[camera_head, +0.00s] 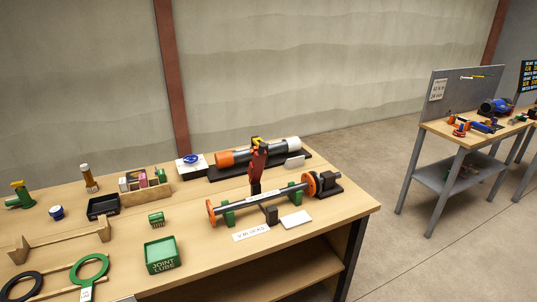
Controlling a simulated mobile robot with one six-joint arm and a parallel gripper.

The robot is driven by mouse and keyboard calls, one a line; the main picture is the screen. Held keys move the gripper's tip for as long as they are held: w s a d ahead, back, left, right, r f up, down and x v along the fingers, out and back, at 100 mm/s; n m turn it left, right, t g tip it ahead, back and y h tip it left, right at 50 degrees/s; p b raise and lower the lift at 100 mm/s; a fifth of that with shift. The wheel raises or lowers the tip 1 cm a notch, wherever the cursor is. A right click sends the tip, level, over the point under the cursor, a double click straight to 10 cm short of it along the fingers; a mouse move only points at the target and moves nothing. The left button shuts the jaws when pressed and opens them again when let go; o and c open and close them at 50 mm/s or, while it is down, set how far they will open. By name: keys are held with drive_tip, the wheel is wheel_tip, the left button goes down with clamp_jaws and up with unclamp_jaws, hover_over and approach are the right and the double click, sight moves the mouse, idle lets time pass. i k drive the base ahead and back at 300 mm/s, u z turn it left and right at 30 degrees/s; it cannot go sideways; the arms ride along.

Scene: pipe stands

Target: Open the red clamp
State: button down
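The red clamp (258,163) stands upright at the middle right of the near workbench, with a yellow piece at its top and a dark lower part. It rises beside or at a dark pipe (275,199) that lies on green stands (229,215) with an orange disc (211,212) at its left end. I cannot tell whether the clamp's jaws are open or shut, or whether it touches the pipe. My gripper is not in view.
Behind the clamp lies an orange, grey and white cylinder (238,157) on a black base. Several tools fill the bench's left side. A second bench (446,130) stands right, across open floor.

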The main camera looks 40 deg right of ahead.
sight(256, 169)
drive_tip(key=u, duration=0.05)
drive_tip(key=k, duration=1.35)
drive_tip(key=u, duration=0.15)
drive_tip(key=i, duration=0.75)
drive_tip(key=u, duration=0.05)
